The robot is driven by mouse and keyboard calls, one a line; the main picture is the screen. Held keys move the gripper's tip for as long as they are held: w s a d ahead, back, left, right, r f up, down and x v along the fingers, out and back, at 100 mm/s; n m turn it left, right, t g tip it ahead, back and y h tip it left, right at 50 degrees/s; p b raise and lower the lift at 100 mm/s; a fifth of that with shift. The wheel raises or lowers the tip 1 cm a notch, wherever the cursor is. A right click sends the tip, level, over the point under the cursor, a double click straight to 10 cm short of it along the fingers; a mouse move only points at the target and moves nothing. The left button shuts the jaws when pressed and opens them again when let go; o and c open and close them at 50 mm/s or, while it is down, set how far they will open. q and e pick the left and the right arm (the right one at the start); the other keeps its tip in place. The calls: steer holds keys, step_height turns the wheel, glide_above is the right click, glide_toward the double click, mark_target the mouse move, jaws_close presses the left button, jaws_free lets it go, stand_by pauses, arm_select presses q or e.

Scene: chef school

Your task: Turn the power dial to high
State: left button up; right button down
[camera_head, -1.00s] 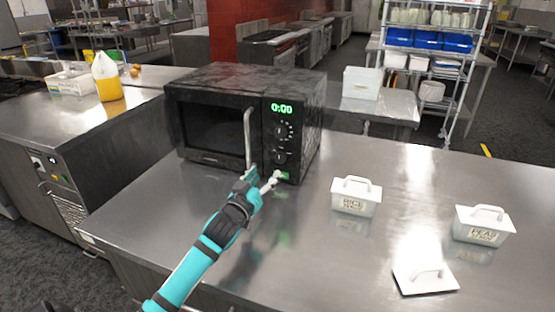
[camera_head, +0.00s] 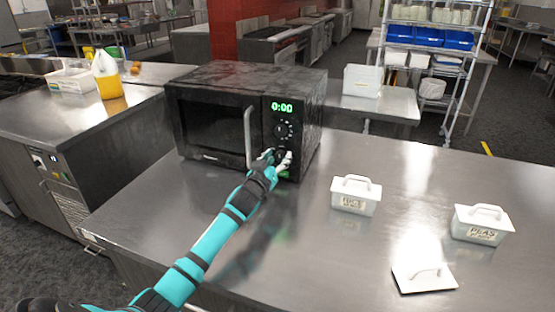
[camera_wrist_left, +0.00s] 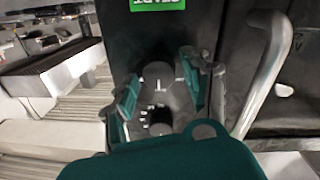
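The black microwave (camera_head: 215,130) stands on the steel counter with its door shut and a green 0:00 display. Its panel has two round dials, one above the other. The upper dial (camera_head: 284,130) is uncovered; the lower one is mostly hidden behind my left gripper (camera_head: 278,157). In the left wrist view, which is upside down, the lower dial (camera_wrist_left: 157,75) sits between the open fingers of my left gripper (camera_wrist_left: 158,85). Contact with it cannot be told. The upper dial (camera_wrist_left: 160,128) also shows there. The dial labels are too small to read. My right gripper is out of view.
The door handle (camera_head: 248,137) stands out just left of the panel, and the green start button (camera_wrist_left: 157,4) is near the lower dial. White containers labelled rice (camera_head: 356,197) and peas (camera_head: 482,225) and a loose lid (camera_head: 425,279) lie to the right.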

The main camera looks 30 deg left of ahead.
arm_select(q)
steer(key=c, duration=0.9)
steer(key=shift+m, duration=0.3)
steer(key=m+p, duration=0.1)
steer(key=m, duration=0.1)
steer(key=shift+r+m, duration=0.15)
steer(key=shift+m, duration=0.15)
steer(key=m+p, duration=0.1)
steer(key=m, duration=0.1)
steer(key=shift+m, duration=0.4)
steer(key=m, duration=0.2)
steer(key=m+p, duration=0.1)
steer(key=m, duration=0.2)
steer(key=shift+d+m+g, duration=0.2)
steer(key=shift+m+g, duration=0.1)
steer(key=o, duration=1.1)
